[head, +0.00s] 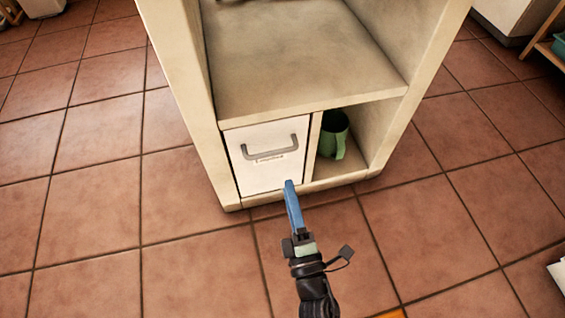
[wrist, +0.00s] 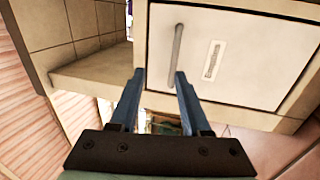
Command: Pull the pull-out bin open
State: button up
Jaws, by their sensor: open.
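The pull-out bin (head: 261,173) is a white front panel in the lower left of a cream cabinet, and it looks shut, flush with the frame. Its grey bar handle (head: 271,151) sits near the top, with a small label below. My gripper (head: 290,184) has blue fingers and is in front of the panel's lower right in the head view. In the wrist view, my gripper (wrist: 160,75) is open and empty. The handle (wrist: 177,45) shows upright there, beyond the fingertips and nearer the right finger. I see no contact.
A green jug-like container (head: 334,136) stands in the open compartment right of the bin. A bare shelf (head: 300,65) lies above. The tiled floor (head: 190,270) in front of the cabinet looks mostly clear. A wooden rack (head: 550,45) stands at the upper right.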

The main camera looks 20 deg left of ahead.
aim_at(273, 152)
jog(key=w+a+b, duration=0.2)
jog(key=w, duration=0.1)
jog(key=w+a+b, duration=0.1)
jog(key=w+a, duration=0.2)
jog(key=w+a+b, duration=0.2)
jog(key=w, duration=0.1)
jog(key=shift+w+a+f+b, duration=0.15)
jog(key=shift+w+f+b, duration=0.05)
jog(key=shift+b, duration=0.1)
grip_shut()
dwell(1.4)
